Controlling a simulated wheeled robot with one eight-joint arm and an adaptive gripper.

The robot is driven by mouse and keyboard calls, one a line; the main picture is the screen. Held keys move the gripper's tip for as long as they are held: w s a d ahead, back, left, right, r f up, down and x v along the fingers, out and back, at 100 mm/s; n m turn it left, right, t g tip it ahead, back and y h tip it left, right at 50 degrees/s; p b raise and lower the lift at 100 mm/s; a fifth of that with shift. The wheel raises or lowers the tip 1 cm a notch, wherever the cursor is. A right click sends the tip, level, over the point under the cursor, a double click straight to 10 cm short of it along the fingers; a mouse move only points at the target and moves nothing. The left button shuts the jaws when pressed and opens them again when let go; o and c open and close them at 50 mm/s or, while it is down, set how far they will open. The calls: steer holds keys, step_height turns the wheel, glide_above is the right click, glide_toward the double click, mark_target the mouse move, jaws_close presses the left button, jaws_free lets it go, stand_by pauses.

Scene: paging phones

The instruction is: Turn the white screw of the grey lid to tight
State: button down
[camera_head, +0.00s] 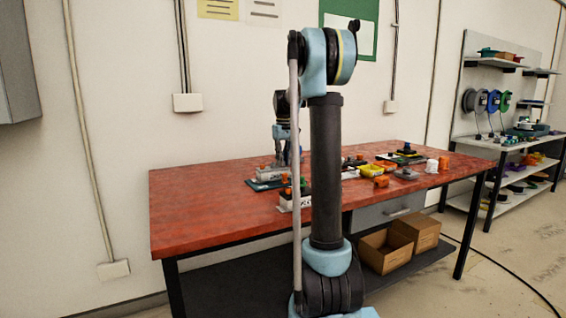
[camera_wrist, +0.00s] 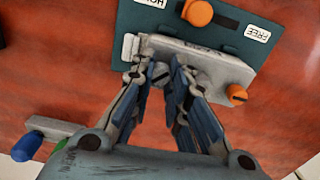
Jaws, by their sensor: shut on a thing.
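The grey lid (camera_wrist: 215,68) is a pale bar along the edge of a dark green plate (camera_wrist: 135,22) in the wrist view. An orange screw (camera_wrist: 237,93) sits at its right end. The white screw (camera_wrist: 159,72) shows as a small pale, slotted head at the lid's near side. My gripper (camera_wrist: 163,80) is shut on this screw, one finger on each side, and the fingers hide part of it. In the head view my gripper (camera_head: 284,158) points down over the left-middle of the table, partly behind my arm, and the screw cannot be made out.
The plate carries an orange knob (camera_wrist: 197,12) in a dark slot and a FREE label (camera_wrist: 257,33). A block with a blue knob (camera_wrist: 27,147) lies at lower left.

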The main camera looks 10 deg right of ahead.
steer(key=m, duration=0.4)
steer(key=shift+m, duration=1.9)
steer(key=c, duration=1.8)
jaws_free()
